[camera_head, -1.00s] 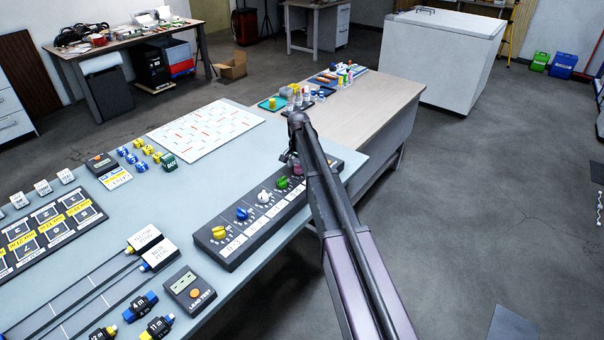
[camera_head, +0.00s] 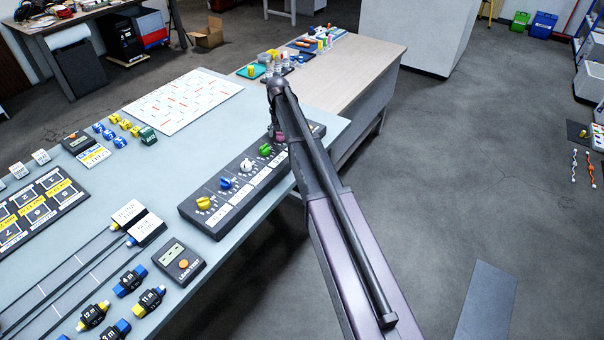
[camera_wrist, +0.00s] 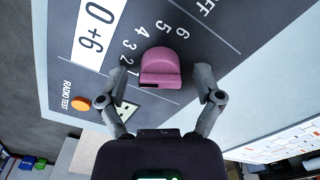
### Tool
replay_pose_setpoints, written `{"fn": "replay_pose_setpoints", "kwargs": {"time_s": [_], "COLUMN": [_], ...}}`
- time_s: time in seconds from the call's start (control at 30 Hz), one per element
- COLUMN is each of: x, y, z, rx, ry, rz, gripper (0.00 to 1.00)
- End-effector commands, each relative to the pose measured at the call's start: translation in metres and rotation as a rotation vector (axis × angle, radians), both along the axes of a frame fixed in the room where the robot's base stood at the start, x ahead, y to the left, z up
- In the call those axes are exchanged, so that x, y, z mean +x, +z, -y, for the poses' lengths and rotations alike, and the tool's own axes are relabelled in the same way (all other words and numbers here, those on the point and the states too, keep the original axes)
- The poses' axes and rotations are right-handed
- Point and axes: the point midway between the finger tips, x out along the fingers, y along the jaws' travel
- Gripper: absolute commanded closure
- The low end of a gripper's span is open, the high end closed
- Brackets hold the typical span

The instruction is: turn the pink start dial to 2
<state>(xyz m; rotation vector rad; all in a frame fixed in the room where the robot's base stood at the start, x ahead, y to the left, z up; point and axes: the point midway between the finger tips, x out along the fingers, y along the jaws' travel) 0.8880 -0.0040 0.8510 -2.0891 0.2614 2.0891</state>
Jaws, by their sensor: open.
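The pink dial (camera_wrist: 160,66) sits on the dark control panel, with printed numbers including 2 to 6 around its left and upper side. Its present setting is hard to tell. My gripper (camera_wrist: 161,74) is open in the wrist view, one finger on each side of the dial. Small gaps show between the fingers and the dial. In the head view the pink dial (camera_head: 280,136) is a small patch, partly hidden by my arm. The dark panel (camera_head: 212,222) stands along the near right edge of the blue-grey table.
White (camera_head: 247,165), green (camera_head: 265,150), blue (camera_head: 226,183) and yellow (camera_head: 203,203) dials sit along the same panel. An orange button (camera_wrist: 80,104) labelled RADIO TEST is close by. A wooden table (camera_head: 345,75) with small bottles adjoins. Floor at right is mostly clear.

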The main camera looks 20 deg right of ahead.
Motion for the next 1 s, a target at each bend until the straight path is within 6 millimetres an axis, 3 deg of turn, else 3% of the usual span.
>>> {"fn": "replay_pose_setpoints", "kwargs": {"time_s": [0.87, 1.0], "x": [0.0, 0.0], "y": [0.0, 0.018], "z": [0.0, 0.0], "rx": [-0.001, -0.001], "ry": [0.575, 0.57], "rz": [-0.001, -0.001], "gripper": [0.16, 0.16]}}
